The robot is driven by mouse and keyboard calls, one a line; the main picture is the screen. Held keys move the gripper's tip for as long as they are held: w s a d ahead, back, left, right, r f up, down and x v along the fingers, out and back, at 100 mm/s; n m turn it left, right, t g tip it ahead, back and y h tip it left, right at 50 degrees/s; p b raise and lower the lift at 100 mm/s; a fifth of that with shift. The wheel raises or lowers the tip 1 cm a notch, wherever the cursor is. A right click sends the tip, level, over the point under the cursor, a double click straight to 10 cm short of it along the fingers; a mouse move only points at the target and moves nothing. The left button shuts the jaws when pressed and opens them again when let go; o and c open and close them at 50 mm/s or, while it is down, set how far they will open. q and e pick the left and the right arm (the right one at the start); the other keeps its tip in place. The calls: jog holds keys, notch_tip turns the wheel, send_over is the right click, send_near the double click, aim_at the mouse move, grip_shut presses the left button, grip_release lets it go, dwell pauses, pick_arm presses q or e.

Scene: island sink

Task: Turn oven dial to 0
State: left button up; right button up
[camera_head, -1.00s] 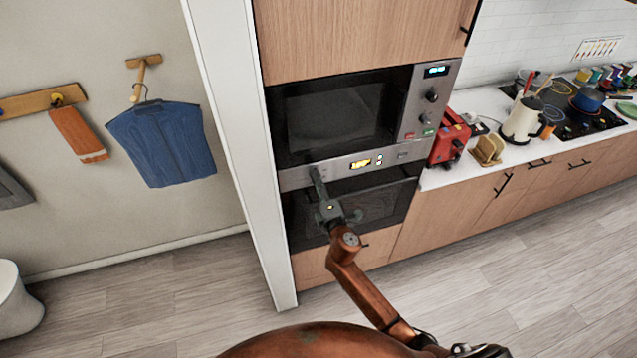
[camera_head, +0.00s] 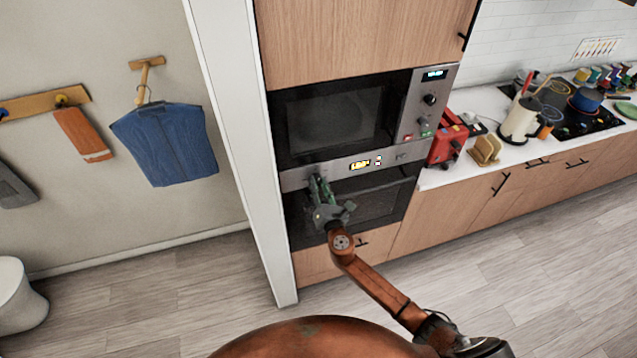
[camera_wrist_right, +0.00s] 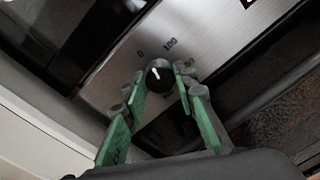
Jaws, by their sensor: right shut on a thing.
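The oven dial (camera_wrist_right: 158,73) is a round black knob with a white mark on the oven's steel control strip (camera_head: 298,178). In the right wrist view, its mark leans to the upper left; "0" is printed at its upper left and "100" above it. I cannot tell whether the mark lines up exactly with 0. My right gripper (camera_wrist_right: 158,88) has its green fingers on either side of the dial and is shut on it. In the head view, the right gripper (camera_head: 320,186) hides the dial at the strip's left end. My left gripper is not in view.
The oven's dark glass door (camera_head: 375,205) lies below the strip, and a microwave (camera_head: 335,118) is above. A white wall panel (camera_head: 232,150) stands close to the left of the oven. A red toaster (camera_head: 446,146) stands on the counter at right. The floor in front is clear.

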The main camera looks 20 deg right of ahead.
jog(key=shift+f+n+p, duration=0.1)
jog(key=shift+n+p, duration=0.35)
jog(key=shift+n, duration=1.05)
jog(key=o, duration=1.2)
jog(key=shift+c, duration=0.2)
jog(key=s, duration=1.2)
